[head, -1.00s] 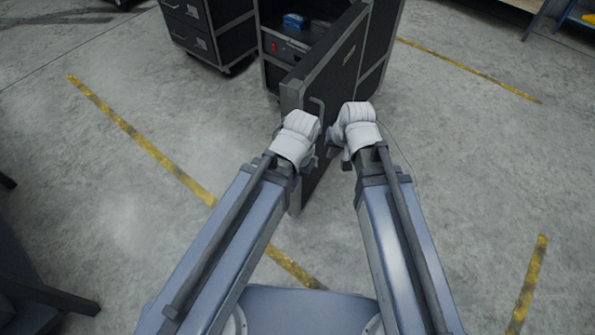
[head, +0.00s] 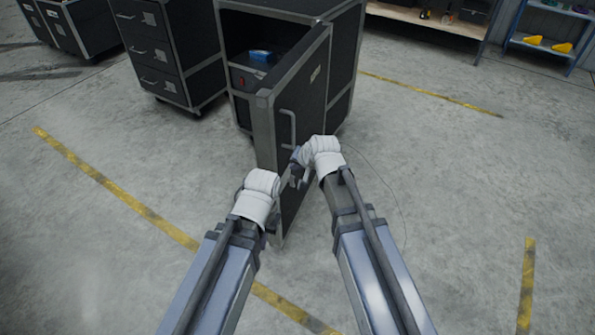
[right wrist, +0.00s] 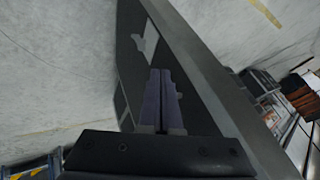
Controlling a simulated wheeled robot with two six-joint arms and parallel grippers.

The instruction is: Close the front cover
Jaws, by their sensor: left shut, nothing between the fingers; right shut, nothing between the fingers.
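The front cover (head: 303,97) is a dark panel with a grey metal frame and a bar handle (head: 290,128). It stands ajar on the black case (head: 343,62), swung out toward me. My right gripper (head: 297,176) is shut and empty at the cover's handle-side face, below the handle; contact cannot be told. In the right wrist view its closed fingers (right wrist: 165,100) lie in front of the cover (right wrist: 207,85). My left gripper (head: 272,222) is shut, lower and left, near the cover's lower front edge; its fingertips are mostly hidden by its wrist.
Inside the open case lie a blue item (head: 260,56) and a unit with a red switch (head: 242,80). A black drawer cabinet (head: 160,55) stands to the left. Shelves (head: 545,45) are at the back right. The floor on both sides is clear.

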